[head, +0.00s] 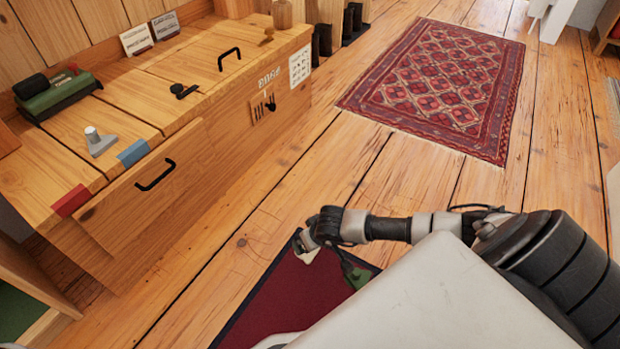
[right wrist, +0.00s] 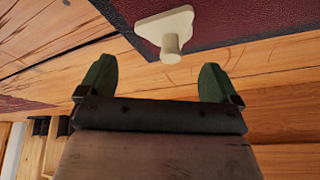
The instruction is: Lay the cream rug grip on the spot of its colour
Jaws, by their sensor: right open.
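The cream rug grip (right wrist: 168,30) is a flat plate with a round knob, seen in the right wrist view at the edge of the dark red mat. In the head view a pale bit of it (head: 307,254) shows at the mat's far corner, mostly hidden by my right gripper. My right gripper (right wrist: 157,70) has its green fingers spread, with the grip's knob ahead of the gap between them, not held. It also shows in the head view (head: 328,262), low over the mat. My left gripper is not in view. I cannot make out a cream spot.
The dark red mat (head: 298,298) lies on the plank floor. A wooden chest (head: 150,225) at left bears a red patch (head: 70,200), a blue patch (head: 133,152), a grey grip (head: 98,142) and a green device (head: 55,95). A patterned rug (head: 440,85) lies beyond.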

